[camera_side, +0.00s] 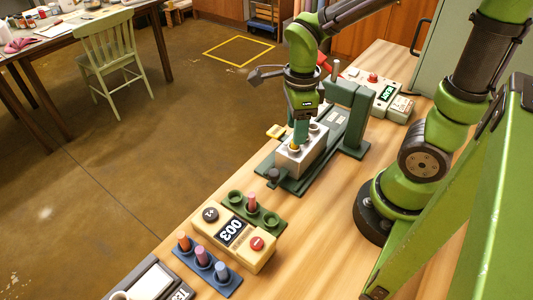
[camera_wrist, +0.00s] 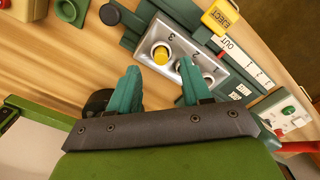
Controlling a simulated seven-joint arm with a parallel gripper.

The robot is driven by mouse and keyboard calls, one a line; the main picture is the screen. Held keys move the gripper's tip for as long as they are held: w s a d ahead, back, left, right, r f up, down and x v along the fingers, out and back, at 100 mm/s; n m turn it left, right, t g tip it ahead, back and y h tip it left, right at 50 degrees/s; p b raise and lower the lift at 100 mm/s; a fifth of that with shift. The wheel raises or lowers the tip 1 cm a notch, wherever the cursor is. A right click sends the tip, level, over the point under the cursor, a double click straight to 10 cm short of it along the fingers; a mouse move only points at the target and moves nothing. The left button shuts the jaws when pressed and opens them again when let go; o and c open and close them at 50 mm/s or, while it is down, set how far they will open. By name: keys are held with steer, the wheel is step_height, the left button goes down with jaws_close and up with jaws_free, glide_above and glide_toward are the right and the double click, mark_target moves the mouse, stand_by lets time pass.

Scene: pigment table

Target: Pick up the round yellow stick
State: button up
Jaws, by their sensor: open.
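The round yellow stick (camera_wrist: 161,54) stands in a ringed hole of a silver block, near the label 3. In the side view its yellow end (camera_side: 294,149) shows at the top of the silver block (camera_side: 292,165). My gripper (camera_wrist: 160,69) is open and empty, its teal fingers spread to the left and right of the stick's line in the wrist view. In the side view my gripper (camera_side: 301,132) points down just above the block, close to the stick. I cannot tell the exact height gap.
The block also has other holes beside the yellow stick, partly hidden by a finger. A green post (camera_side: 352,110) stands close to the right. A yellow EJECT tab (camera_wrist: 221,17) sits by the block. A cream counter box (camera_side: 234,235) and stick racks (camera_side: 207,264) lie nearer the camera.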

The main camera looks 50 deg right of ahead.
step_height(320, 180, down, 3)
steer(key=shift+w+f, duration=0.1)
steer(key=shift+f, duration=0.1)
jaws_close()
stand_by(0.3)
step_height(320, 180, up, 10)
stand_by(0.5)
